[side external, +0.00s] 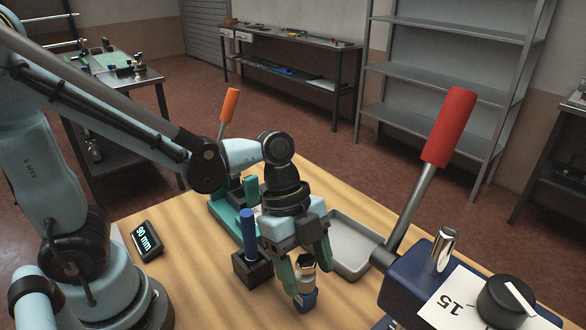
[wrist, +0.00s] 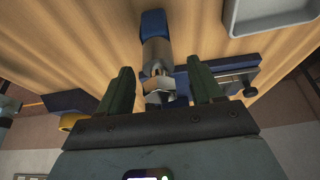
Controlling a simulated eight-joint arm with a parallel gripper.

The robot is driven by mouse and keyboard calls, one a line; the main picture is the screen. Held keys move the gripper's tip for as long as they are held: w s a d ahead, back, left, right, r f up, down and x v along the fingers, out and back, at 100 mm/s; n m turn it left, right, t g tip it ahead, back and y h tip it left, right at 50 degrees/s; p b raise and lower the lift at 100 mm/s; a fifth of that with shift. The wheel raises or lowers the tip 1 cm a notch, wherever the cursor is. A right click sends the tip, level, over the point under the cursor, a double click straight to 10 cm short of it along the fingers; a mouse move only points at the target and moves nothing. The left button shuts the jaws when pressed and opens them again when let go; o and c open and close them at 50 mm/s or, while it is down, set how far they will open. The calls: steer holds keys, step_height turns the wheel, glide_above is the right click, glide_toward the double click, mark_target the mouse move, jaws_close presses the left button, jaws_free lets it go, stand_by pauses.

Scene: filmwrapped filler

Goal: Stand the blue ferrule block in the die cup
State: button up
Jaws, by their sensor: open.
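A small piece with a blue lower end and a pale metal upper part, which looks like the blue ferrule block (side external: 307,302), is at the table's near side. My gripper (side external: 311,281) points down over it, open, with one green finger on each side. In the wrist view, the blue block (wrist: 153,22) and its metal part lie between and beyond the open fingertips (wrist: 159,68). I cannot tell whether a finger touches it. I cannot pick out the die cup with certainty.
A blue rod (side external: 248,228) stands in a dark block (side external: 246,275) left of my gripper. Behind are a teal press (side external: 222,216) with an orange handle and a grey tray (side external: 357,262). A navy lever machine (side external: 412,284) with a red handle (side external: 449,125) stands close on the right.

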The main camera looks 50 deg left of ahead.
steer(key=shift+x, duration=0.8)
steer(key=shift+c, duration=0.4)
jaws_close()
steer(key=shift+r, duration=0.15)
